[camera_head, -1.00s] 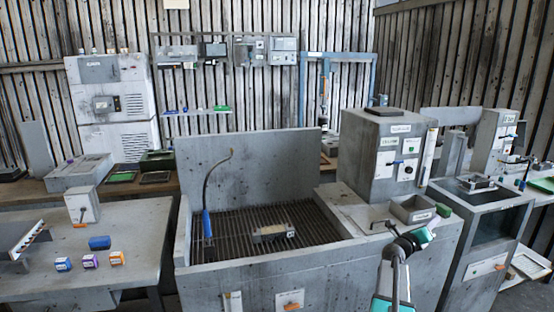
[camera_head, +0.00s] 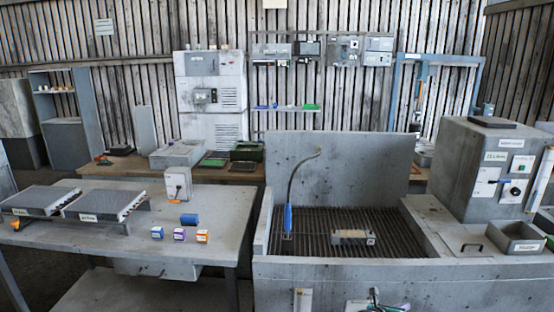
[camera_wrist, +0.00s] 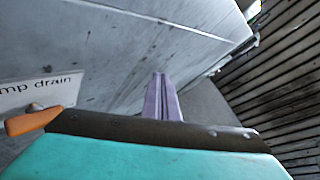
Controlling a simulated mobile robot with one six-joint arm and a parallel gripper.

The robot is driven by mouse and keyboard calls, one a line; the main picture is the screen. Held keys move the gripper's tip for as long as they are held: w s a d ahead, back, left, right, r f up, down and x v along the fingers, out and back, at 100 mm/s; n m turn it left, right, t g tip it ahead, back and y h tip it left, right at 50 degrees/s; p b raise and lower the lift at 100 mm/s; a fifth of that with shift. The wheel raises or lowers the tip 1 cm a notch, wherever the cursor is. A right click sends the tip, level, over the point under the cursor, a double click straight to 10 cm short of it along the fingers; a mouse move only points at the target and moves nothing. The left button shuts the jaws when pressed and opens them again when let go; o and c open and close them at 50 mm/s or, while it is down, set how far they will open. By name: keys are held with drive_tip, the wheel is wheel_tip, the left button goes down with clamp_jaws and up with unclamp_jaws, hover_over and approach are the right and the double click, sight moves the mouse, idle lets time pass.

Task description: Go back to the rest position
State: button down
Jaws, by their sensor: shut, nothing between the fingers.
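My gripper (camera_wrist: 162,97) shows in the wrist view as two slim purple-grey fingers lying together, shut and empty. A teal housing with a dark edge fills the bottom of that view. The fingers point along the grey side of the wash basin cabinet, beside a label ending in "mp drain" (camera_wrist: 40,90) and an orange lever (camera_wrist: 32,122). In the head view only a small part of my arm shows at the bottom edge, in front of the basin (camera_head: 330,268); the fingers cannot be made out there.
A metal block (camera_head: 352,238) lies on the basin's slatted grate, near a blue-handled hose (camera_head: 288,219). The left table (camera_head: 222,215) holds small coloured boxes and two finned panels. A grey control unit (camera_head: 492,170) and open bin (camera_head: 515,237) stand right. Dark slatted floor (camera_wrist: 285,80) shows right in the wrist view.

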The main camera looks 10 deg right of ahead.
drive_tip(key=s+a+f+m+g+y, duration=0.1)
drive_tip(key=s+a+f+m+y, duration=0.15)
drive_tip(key=s+a+f, duration=0.4)
drive_tip(key=s+a+f+m+g+y, duration=0.1)
drive_tip(key=s+a+f+m+g, duration=0.15)
drive_tip(key=a+f, duration=0.55)
drive_tip(key=s+a+f+m+g+y, duration=0.1)
drive_tip(key=s+a+f+m+y, duration=0.15)
drive_tip(key=s+a+f, duration=0.45)
drive_tip(key=s+a+f+m+g+y, duration=0.2)
drive_tip(key=s+a+m+g+y, duration=0.4)
drive_tip(key=s+a+m, duration=1.3)
drive_tip(key=a+m, duration=0.1)
drive_tip(key=a, duration=0.2)
drive_tip(key=shift+s+a+m+y+b, duration=0.15)
drive_tip(key=shift+s+m+y+b, duration=0.15)
drive_tip(key=shift+m+y, duration=0.1)
